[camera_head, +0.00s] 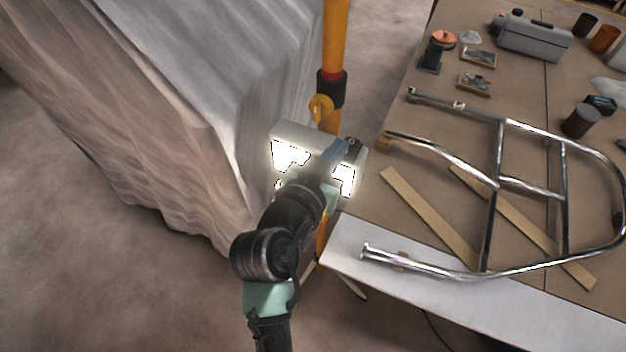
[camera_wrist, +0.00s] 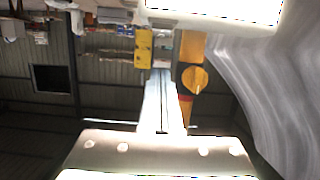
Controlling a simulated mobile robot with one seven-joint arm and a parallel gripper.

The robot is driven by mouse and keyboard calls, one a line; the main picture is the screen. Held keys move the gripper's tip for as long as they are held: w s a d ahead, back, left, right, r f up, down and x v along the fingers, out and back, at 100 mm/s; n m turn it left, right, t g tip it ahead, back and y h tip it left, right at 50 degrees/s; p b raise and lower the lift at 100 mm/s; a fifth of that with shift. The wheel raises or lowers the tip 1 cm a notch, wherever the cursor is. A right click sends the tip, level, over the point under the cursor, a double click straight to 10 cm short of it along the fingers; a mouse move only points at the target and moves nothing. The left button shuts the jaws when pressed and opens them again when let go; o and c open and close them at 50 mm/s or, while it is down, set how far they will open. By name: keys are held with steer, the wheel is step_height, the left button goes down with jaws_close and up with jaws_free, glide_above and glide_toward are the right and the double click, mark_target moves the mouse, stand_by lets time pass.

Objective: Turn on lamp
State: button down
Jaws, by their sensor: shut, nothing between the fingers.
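The lamp (camera_head: 294,132) is a pale box on a yellow pole (camera_head: 336,45), between the draped hull and the table. Its face shows glaring white patches on both sides of my gripper. My gripper (camera_head: 345,149) is in front of the lamp and overlaps it; it hides the middle of its face. In the wrist view, my gripper (camera_wrist: 162,76) has its fingers together with nothing between them. A bright white panel of the lamp (camera_wrist: 215,10) shows at the top there, and the yellow pole with a round knob (camera_wrist: 194,79) is just right of the fingers. I cannot tell whether the fingertips touch the lamp.
A large sheet-draped form (camera_head: 190,90) stands close on the left. On the right, a table (camera_head: 400,150) holds a bent chrome tube frame (camera_head: 500,150), wooden strips (camera_head: 428,215), a grey toolbox (camera_head: 533,38) and small parts. Open floor (camera_head: 90,270) lies at the lower left.

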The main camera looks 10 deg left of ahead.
steer(key=s+a+b, duration=0.2)
steer(key=s, duration=0.5)
steer(key=shift+r, duration=0.2)
steer(key=shift+s+a, duration=0.1)
steer(key=w+d+r+n+t+y, duration=0.1)
steer(key=w+r+t, duration=0.15)
steer(key=r, duration=1.05)
steer(key=w+d+r+t+y, duration=0.15)
steer(key=r+t, duration=0.25)
steer(key=r, duration=0.8)
steer(key=s+r+n+t, duration=0.1)
steer(key=s+r+t, duration=0.1)
steer(key=r, duration=0.4)
steer(key=s+r+t+y, duration=0.1)
steer(key=s+r+t, duration=0.1)
steer(key=r, duration=0.4)
steer(key=s+d+r+n+t+y, duration=0.1)
steer(key=s+r+t, duration=0.1)
steer(key=s+r, duration=0.2)
step_height(320, 180, up, 2)
steer(key=shift+s+r+n+t, duration=0.1)
steer(key=shift+s+n+t, duration=0.15)
steer(key=shift+n+t, duration=0.1)
